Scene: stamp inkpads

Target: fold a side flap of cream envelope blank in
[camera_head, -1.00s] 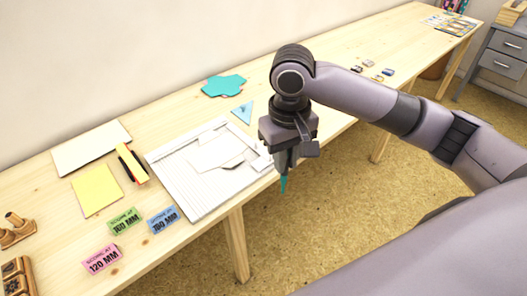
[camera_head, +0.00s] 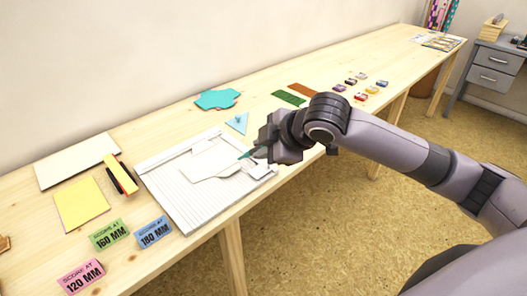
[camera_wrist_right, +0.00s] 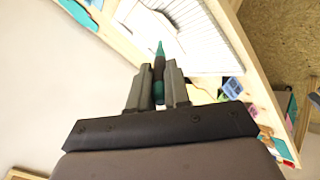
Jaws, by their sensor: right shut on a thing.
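The pale envelope blank (camera_head: 212,163) lies on the white grooved scoring board (camera_head: 172,198) in the head view. Its right end is partly hidden by my right gripper and the tool. My right gripper (camera_head: 262,151) is at the board's right side, shut on a teal pointed tool (camera_head: 246,155) whose tip points left toward the blank. In the right wrist view the tool (camera_wrist_right: 159,62) sticks out between the two fingers (camera_wrist_right: 158,90), with the white board (camera_wrist_right: 205,45) beyond. I cannot tell whether the tip touches the paper. My left gripper is not in view.
A yellow sheet (camera_head: 80,205) and a yellow-black item (camera_head: 122,176) lie left of the board. A teal shape (camera_head: 217,99) and a blue triangle (camera_head: 237,122) lie behind.

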